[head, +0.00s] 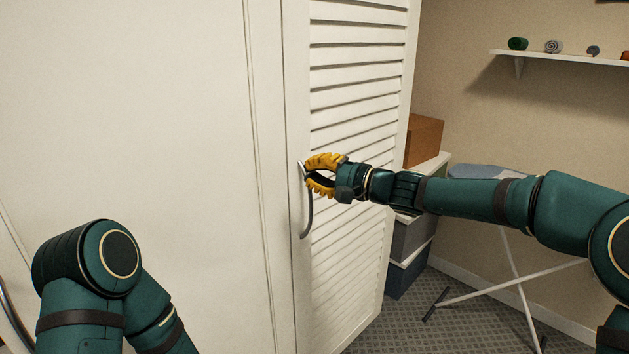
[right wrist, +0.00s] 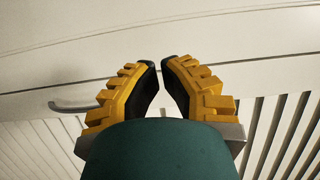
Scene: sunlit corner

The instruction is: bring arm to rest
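My right arm reaches in from the right in the head view. Its yellow-fingered gripper (head: 308,176) is at the upper part of a curved metal handle (head: 307,222) on a white louvered door (head: 352,215). The right wrist view shows the fingers (right wrist: 162,62) apart with a gap between their tips and nothing held in it. The handle (right wrist: 72,106) shows there to the left of the fingers, running behind the left one. I cannot tell whether a finger touches it. My left arm is folded at the lower left of the head view; its gripper is out of view.
A plain white panel (head: 150,130) fills the left. Right of the door are a brown box (head: 424,140), grey storage boxes (head: 411,236) and an ironing board (head: 490,171) behind my right arm. A wall shelf (head: 570,58) holds small rolled items. Patterned floor (head: 455,325) shows below.

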